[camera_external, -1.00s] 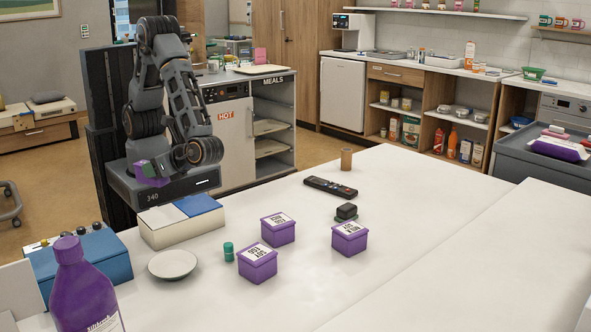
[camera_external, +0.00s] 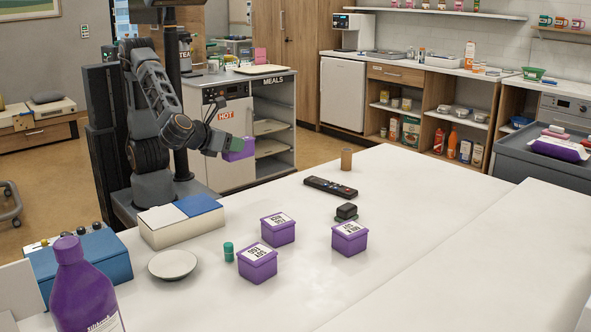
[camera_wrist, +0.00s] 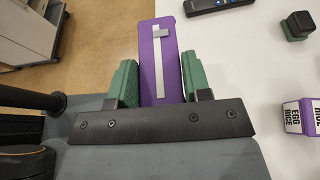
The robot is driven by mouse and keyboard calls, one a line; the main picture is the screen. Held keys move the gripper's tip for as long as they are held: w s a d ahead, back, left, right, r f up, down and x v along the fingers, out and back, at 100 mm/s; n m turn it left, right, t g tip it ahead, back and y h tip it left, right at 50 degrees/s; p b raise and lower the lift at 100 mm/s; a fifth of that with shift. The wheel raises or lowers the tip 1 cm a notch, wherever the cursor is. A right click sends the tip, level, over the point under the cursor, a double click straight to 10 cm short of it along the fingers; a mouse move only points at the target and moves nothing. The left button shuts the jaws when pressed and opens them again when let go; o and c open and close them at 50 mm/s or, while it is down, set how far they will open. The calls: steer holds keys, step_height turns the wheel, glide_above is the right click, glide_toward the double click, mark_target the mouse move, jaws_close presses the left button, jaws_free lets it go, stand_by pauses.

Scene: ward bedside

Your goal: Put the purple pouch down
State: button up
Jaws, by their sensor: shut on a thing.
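The purple pouch (camera_external: 239,150) is held by my gripper (camera_external: 231,145) in the external view, in the air by the far left edge of the white table (camera_external: 420,240). In the wrist view the pouch (camera_wrist: 160,60) is purple with a pale stripe and a small grey tab. The green fingers of my gripper (camera_wrist: 160,82) are shut on its two sides. Floor shows to the left of the pouch and the table top to its right. The pouch's far end is clear of other things.
Several purple labelled boxes (camera_external: 278,229) stand mid-table, near a black block (camera_external: 346,212), a remote (camera_external: 330,187) and a brown cup (camera_external: 346,158). The table's right part is clear.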

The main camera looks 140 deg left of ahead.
steer(key=shift+w+a+r+t, duration=0.1)
steer(key=shift+w+a+t, duration=0.1)
steer(key=shift+t, duration=0.1)
steer(key=shift+m, duration=0.3)
steer(key=w+a+f, duration=0.1)
steer(key=w+f, duration=0.2)
steer(key=w, duration=0.1)
steer(key=w+a+f+b, duration=0.1)
steer(key=w+a+f, duration=0.1)
steer(key=w+f, duration=0.1)
steer(key=w+a+f, duration=0.2)
steer(key=w, duration=0.3)
steer(key=shift+a+f+b, duration=0.1)
steer(key=shift+f+b, duration=0.25)
steer(key=shift+f, duration=0.05)
steer(key=shift+w+a+f, duration=0.1)
steer(key=shift+w+f, duration=0.25)
steer(key=shift+f, duration=1.55)
steer(key=shift+f+b, duration=0.1)
steer(key=shift+b, duration=0.2)
steer(key=o, duration=0.9)
steer(key=shift+o, duration=0.2)
